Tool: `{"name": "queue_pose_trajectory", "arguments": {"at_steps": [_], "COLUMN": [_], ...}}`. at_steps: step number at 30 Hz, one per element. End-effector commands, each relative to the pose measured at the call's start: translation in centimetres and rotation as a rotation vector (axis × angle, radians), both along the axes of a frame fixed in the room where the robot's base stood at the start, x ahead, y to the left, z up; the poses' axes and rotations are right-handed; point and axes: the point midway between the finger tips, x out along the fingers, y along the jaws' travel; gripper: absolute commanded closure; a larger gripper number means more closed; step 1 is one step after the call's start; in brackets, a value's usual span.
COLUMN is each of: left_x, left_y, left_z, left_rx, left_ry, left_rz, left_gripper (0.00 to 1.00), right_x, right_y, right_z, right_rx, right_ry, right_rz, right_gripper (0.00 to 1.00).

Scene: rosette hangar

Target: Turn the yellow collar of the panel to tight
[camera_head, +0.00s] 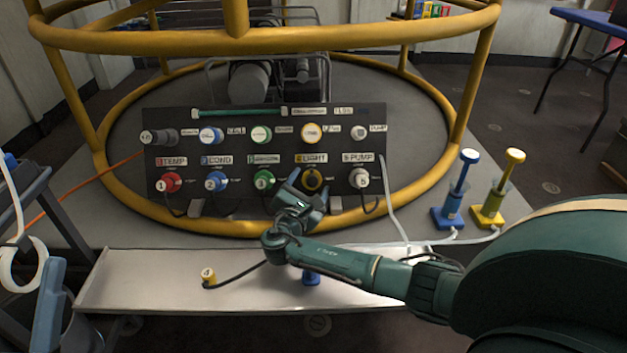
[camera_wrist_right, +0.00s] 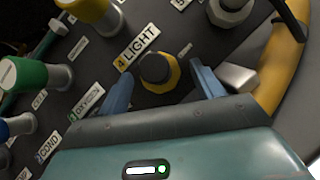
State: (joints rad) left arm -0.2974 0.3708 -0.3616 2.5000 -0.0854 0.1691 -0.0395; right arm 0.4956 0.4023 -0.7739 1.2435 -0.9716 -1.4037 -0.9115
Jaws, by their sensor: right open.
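The panel (camera_head: 230,140) is dark and tilted, with a lower row of numbered coloured connectors. The yellow collar (camera_head: 312,178) rings a black socket below the label 4 LIGHT; it also shows in the right wrist view (camera_wrist_right: 173,79). My right gripper (camera_head: 307,188) is in front of it, open. In the right wrist view its two blue fingers (camera_wrist_right: 160,80) stand on either side of the collar, with gaps between. A yellow plug marked 4 (camera_head: 208,274) lies on the metal tray with a black cable.
Red (camera_head: 169,183), blue (camera_head: 216,181), green (camera_head: 264,180) and grey (camera_head: 358,178) connectors sit along the same row. A yellow tube frame (camera_head: 458,120) surrounds the panel. Blue (camera_head: 447,215) and yellow (camera_head: 488,214) hand pumps stand at right. The metal tray (camera_head: 140,280) runs along the front.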

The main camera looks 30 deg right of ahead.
Motion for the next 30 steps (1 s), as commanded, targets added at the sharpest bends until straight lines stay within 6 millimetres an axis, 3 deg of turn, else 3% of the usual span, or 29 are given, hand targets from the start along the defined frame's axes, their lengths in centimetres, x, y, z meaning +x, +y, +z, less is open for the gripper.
{"name": "queue_pose_trajectory", "arguments": {"at_steps": [14,30], "left_x": [-0.02,0.03], "left_y": [0.02,0.01], "left_z": [-0.08,-0.12], "left_rx": [0.006,0.005], "left_ry": [-0.003,0.001], "left_rz": [0.0,0.001], "left_gripper": [0.53,0.53], "right_x": [-0.04,-0.04], "right_y": [0.24,0.2], "right_z": [0.02,0.0], "right_rx": [0.0,0.0], "right_ry": [0.0,0.0], "right_rz": [-0.001,-0.001], "right_gripper": [0.34,0.78]}}
